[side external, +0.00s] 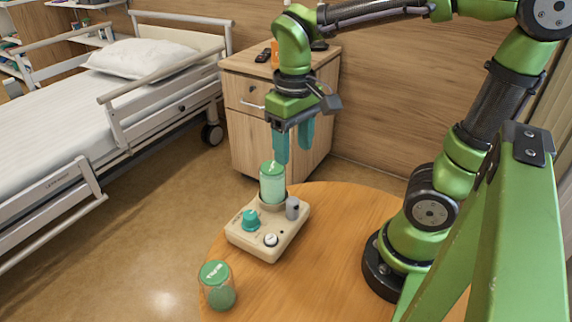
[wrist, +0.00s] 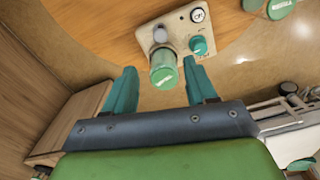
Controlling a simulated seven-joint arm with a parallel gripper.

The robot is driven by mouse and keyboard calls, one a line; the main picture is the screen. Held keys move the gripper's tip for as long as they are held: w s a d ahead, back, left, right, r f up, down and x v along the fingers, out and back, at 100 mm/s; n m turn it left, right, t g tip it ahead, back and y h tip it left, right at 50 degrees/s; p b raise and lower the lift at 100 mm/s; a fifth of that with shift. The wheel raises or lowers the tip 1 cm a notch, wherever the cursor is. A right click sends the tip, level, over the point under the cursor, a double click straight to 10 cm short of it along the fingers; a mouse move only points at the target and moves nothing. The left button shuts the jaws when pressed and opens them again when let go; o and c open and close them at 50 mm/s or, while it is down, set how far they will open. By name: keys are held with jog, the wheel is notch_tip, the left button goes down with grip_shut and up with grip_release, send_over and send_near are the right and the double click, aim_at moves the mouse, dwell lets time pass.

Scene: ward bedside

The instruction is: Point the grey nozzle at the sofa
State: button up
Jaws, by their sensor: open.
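The grey nozzle (side external: 292,207) is a small upright piece on the right part of a cream device (side external: 262,252), beside a green-lidded canister (side external: 272,185) seated in it. In the wrist view the nozzle (wrist: 160,35) shows just beyond the canister (wrist: 163,70). I cannot tell which way the nozzle's outlet faces. My gripper (side external: 292,153) is open and empty, its teal fingers above the device and apart from the nozzle. In the wrist view the open fingertips (wrist: 160,68) lie to either side of the canister. No sofa is in view.
A second green-lidded jar (side external: 218,287) stands on the round wooden table (side external: 330,285). A bedside cabinet (side external: 248,130) and a bed (side external: 60,120) stand behind.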

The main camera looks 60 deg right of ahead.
aim_at(292, 200)
notch_tip(292, 200, down, 14)
jog(key=shift+f, duration=0.2)
grip_shut()
dwell(0.5)
jog(key=shift+m, duration=0.4)
jog(key=m, duration=0.4)
jog(key=shift+m, duration=0.3)
jog(key=m, duration=0.5)
jog(key=shift+m, duration=0.3)
